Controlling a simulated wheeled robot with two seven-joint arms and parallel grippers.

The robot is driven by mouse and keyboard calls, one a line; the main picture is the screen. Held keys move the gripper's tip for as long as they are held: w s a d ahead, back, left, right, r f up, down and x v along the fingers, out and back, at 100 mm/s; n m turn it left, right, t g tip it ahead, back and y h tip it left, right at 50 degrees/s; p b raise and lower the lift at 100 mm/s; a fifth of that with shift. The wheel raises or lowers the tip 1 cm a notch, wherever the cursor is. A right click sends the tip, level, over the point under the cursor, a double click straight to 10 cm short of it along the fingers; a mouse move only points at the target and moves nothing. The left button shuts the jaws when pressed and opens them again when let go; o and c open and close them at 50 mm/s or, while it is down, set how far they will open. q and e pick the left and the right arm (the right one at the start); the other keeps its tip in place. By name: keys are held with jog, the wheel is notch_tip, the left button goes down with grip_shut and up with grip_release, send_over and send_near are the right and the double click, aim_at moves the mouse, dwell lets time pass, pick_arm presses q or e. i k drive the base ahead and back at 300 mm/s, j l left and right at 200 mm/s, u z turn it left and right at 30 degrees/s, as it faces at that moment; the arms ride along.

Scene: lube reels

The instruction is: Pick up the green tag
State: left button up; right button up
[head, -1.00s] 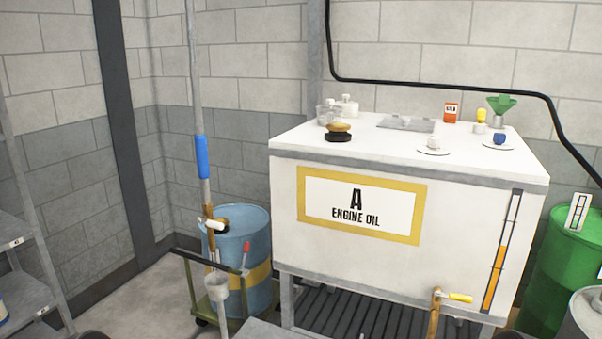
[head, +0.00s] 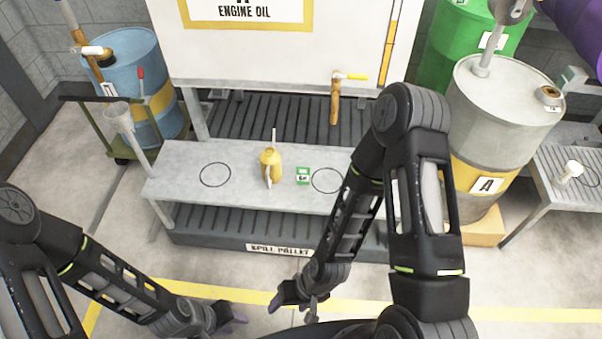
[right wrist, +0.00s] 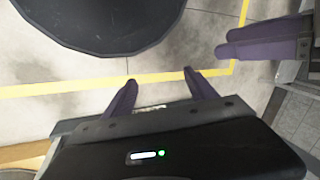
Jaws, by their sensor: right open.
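The green tag (head: 303,176), a small green and white card, lies on the grey bench in the head view. It is between a yellow oil can (head: 271,167) and a drawn circle at its right. My right gripper (head: 294,304) is low in front of the bench, well short of the tag. The right wrist view shows its purple fingers (right wrist: 162,92) apart with nothing between them. My left gripper (head: 236,320) is at the bottom, left of the right one. Its purple fingers (right wrist: 262,40) show at the right wrist view's upper right, their opening unclear. The tag is not visible there.
The grey bench (head: 180,172) has free room around its left circle. A spill pallet (head: 215,235) lies beneath. A white tank (head: 270,60) stands behind. A grey drum (head: 500,105) stands right, a blue drum (head: 128,75) on a cart left.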

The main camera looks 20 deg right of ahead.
aim_at(302, 178)
jog(key=i+l, duration=0.1)
jog(key=i, duration=0.3)
jog(key=i+l+z, duration=0.1)
jog(key=i, duration=0.35)
jog(key=z, duration=1.95)
